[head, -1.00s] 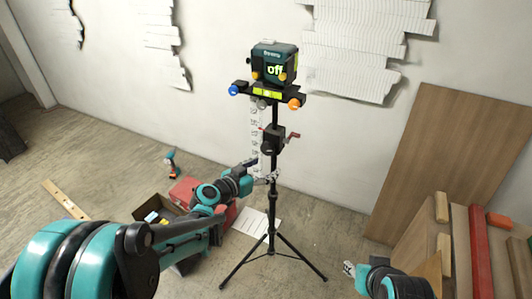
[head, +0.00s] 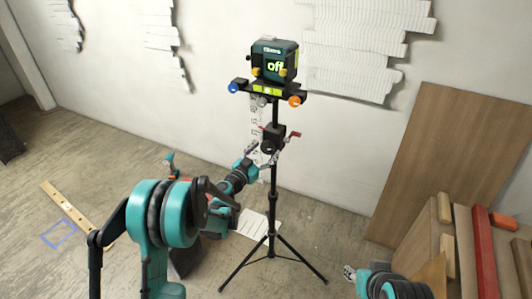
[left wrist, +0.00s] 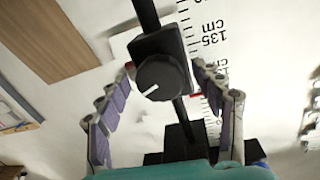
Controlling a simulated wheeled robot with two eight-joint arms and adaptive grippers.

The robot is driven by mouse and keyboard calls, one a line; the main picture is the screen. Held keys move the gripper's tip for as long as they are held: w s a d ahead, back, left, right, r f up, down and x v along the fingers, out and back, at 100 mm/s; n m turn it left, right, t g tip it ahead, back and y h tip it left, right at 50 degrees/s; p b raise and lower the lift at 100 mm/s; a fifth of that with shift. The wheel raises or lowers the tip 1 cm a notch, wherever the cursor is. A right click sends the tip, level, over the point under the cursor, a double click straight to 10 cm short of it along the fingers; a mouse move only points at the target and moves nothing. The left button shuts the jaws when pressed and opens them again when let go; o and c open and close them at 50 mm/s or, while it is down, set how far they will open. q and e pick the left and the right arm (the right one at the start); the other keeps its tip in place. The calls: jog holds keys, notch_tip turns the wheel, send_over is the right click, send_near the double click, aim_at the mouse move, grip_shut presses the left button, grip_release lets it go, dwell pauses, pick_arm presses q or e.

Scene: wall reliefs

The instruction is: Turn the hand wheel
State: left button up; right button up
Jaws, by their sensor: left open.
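A black hand wheel (head: 267,149) with a white pointer line is on a black block (head: 276,131) clamped on the tripod's pole. In the left wrist view the hand wheel (left wrist: 162,77) faces me. My left gripper (head: 261,153) is just below and left of it in the head view. In the left wrist view the open fingers (left wrist: 164,76) stand on either side of the wheel, with gaps visible and no clear contact. My right gripper (head: 349,272) is low at the right, small and partly seen, far from the wheel.
A red crank (head: 294,135) sticks out right of the block. A scale strip (left wrist: 210,50) runs beside the pole. Boards (head: 435,160) lean at the right; a paper sheet (head: 252,224) lies on the floor.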

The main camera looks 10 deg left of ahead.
pick_arm(q)
jog(key=shift+w+d, duration=0.2)
jog(key=shift+w, duration=0.1)
jog(key=c, duration=1.1)
jog(key=shift+c, duration=0.2)
